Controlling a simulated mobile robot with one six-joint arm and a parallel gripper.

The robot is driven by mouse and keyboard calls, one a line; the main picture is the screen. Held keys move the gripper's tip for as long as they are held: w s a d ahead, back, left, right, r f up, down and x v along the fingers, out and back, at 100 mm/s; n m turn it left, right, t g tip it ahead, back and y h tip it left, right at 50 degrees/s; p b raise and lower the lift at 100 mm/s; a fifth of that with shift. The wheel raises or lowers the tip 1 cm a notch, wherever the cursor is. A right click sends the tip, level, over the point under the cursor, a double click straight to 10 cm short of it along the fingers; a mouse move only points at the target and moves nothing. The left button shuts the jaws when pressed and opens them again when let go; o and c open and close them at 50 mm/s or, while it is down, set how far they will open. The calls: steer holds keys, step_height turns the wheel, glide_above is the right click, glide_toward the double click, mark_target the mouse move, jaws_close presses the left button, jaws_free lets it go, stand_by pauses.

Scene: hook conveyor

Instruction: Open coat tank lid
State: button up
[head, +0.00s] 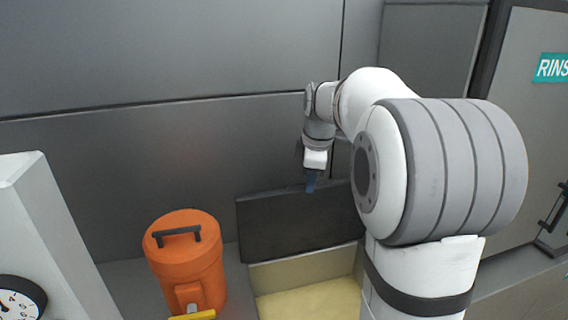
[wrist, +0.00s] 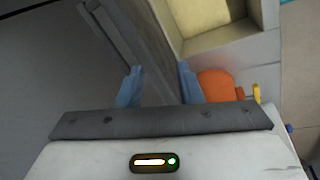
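The coat tank (head: 305,268) has a cream inside that is open to view. It also shows in the wrist view (wrist: 252,45). Its dark grey lid (head: 290,222) stands upright along the tank's back edge, by the grey wall. My gripper (head: 311,184) is at the lid's upper edge in the head view. In the wrist view my two blue fingers (wrist: 160,85) are apart, with the grey lid (wrist: 148,48) running between them. I cannot tell whether either finger touches it. My arm hides the lid's right end and part of the tank.
An orange canister (head: 187,262) with a black handle stands left of the tank. A white housing with a gauge (head: 20,300) is at the far left. A door with a teal RINS sign (head: 552,68) is at the right. The wall rises close behind the lid.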

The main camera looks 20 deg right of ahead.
steer(key=w+d+r+n+p, duration=0.1)
steer(key=w+d+r+n, duration=0.1)
steer(key=w+d+n, duration=0.4)
steer(key=shift+m, duration=0.9)
steer(key=x, duration=0.2)
steer(key=a+x, duration=0.1)
steer(key=x, duration=0.2)
steer(key=p+x, duration=0.1)
steer(key=x, duration=0.2)
steer(key=shift+w+a, duration=0.15)
steer(key=shift+w, duration=0.2)
steer(key=shift+c, duration=0.2)
jaws_close()
